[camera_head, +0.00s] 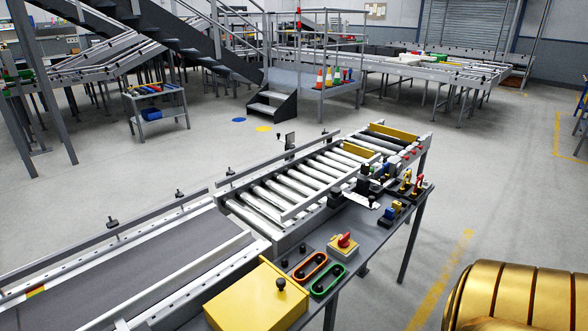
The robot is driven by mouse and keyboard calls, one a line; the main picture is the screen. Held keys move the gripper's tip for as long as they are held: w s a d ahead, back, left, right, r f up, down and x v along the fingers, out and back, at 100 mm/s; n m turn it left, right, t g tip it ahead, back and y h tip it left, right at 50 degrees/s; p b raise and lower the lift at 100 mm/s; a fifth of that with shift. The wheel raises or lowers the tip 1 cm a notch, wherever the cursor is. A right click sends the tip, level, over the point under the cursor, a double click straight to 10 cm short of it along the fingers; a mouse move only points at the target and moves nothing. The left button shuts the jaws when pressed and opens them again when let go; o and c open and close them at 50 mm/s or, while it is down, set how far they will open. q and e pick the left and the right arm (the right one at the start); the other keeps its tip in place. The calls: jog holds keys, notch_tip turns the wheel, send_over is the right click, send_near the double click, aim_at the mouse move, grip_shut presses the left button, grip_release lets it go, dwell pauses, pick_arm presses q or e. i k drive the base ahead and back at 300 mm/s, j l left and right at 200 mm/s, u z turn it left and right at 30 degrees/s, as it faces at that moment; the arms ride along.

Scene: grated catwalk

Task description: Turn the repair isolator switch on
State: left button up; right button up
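The isolator switch is a red rotary knob (345,240) on a yellow plate over a pale grey box (341,253). It sits on the dark grey bench (370,238) beside the conveyor, in the lower middle of the head view. The knob's handle looks tilted, but its markings are too small to read, so I cannot tell its setting. Neither gripper is in view. A gold, banded rounded part (520,298) fills the lower right corner and looks like part of my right arm.
A yellow box (256,300) with a black knob is left of the switch. Small fixtures and red and yellow pieces (405,183) crowd the bench's far end. Floor right of the bench is clear.

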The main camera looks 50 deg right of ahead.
aim_at(343, 241)
jog(key=z, duration=1.9)
